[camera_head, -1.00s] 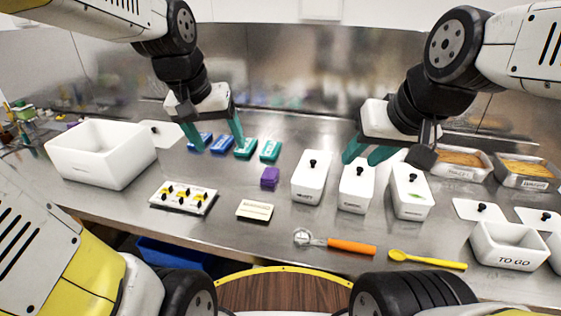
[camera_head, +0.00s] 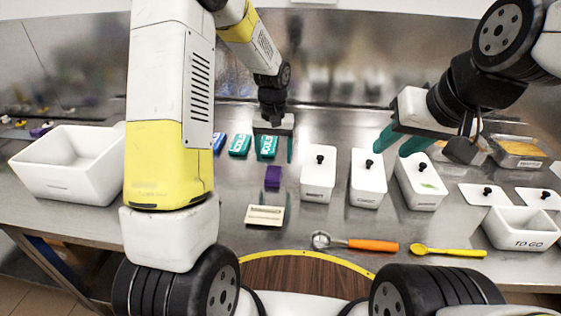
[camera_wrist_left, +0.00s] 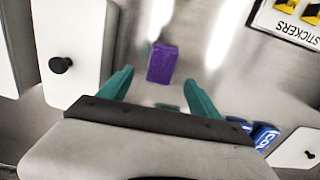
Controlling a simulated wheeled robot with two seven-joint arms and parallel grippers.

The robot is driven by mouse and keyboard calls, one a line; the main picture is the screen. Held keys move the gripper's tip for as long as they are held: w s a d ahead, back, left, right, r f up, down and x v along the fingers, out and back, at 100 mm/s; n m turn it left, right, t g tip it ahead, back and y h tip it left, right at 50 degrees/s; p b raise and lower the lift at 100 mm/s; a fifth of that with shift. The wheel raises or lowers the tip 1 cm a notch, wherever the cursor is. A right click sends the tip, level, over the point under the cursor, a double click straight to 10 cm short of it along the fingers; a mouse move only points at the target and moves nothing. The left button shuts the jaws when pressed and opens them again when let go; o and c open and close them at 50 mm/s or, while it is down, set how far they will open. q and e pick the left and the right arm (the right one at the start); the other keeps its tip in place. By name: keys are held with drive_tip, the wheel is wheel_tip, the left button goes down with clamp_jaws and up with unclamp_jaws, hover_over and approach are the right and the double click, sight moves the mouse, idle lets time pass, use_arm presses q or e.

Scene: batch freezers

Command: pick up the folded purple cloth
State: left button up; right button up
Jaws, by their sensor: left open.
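The folded purple cloth (camera_head: 273,177) is a small block lying on the steel counter near its middle. In the left wrist view the cloth (camera_wrist_left: 162,62) lies ahead of and roughly between the finger tips, with no contact visible. My left gripper (camera_head: 273,150) is open and empty, its fingers pointing down behind the cloth in the head view. It also shows open in the left wrist view (camera_wrist_left: 159,80). My right gripper (camera_head: 400,142) is open and empty above the lidded white containers at the right.
Teal and blue packs (camera_head: 239,145) lie behind and left of the cloth. A lidded white container (camera_head: 318,180) stands close on its right. A small cream label holder (camera_head: 265,215) lies in front. A sticker tray (camera_wrist_left: 290,22) shows in the wrist view. An orange-handled tool (camera_head: 372,245) lies nearer.

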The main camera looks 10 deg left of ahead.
sight(273, 172)
use_arm(q)
drive_tip(key=f, duration=0.6)
drive_tip(key=shift+s+a, duration=0.15)
drive_tip(key=shift+s, duration=0.15)
drive_tip(key=c, duration=1.4)
drive_tip(key=shift+r, duration=0.1)
drive_tip(key=shift+c, duration=0.2)
drive_tip(key=shift+r, duration=0.65)
wheel_tip(273, 172, up, 2)
drive_tip(key=shift+r, duration=0.15)
drive_tip(key=s+d, duration=0.2)
drive_tip(key=s, duration=0.3)
drive_tip(key=s+d+r, duration=0.1)
drive_tip(key=s, duration=0.4)
drive_tip(key=s+d, duration=0.2)
drive_tip(key=s, duration=0.3)
drive_tip(key=shift+d+r, duration=0.15)
drive_tip(key=shift+d, duration=0.15)
